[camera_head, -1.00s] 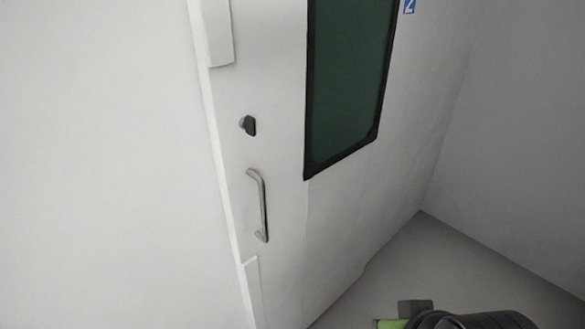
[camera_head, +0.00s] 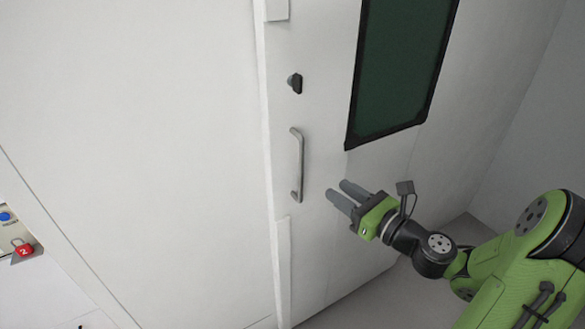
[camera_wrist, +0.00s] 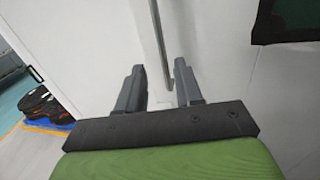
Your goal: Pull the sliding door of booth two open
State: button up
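The white sliding door (camera_head: 335,240) has a vertical metal bar handle (camera_head: 297,165) near its left edge. A dark knob (camera_head: 295,83) sits above the handle. My gripper (camera_head: 337,189) is open and empty to the right of the handle's lower end in the head view, apart from it in the picture. In the wrist view, a vertical grey bar that looks like the handle (camera_wrist: 159,40) lies beyond my open fingers (camera_wrist: 157,75), lined up with the gap between them. I see no contact with the handle. The door looks shut.
A dark green window (camera_head: 398,75) is set in the door. A plain white wall panel (camera_head: 140,130) spans the left.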

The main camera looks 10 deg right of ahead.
aim_at(303, 167)
jog(key=x, duration=1.3)
jog(key=shift+w+a+f, duration=0.1)
jog(key=shift+w, duration=0.05)
jog(key=shift+c, duration=0.4)
grip_shut()
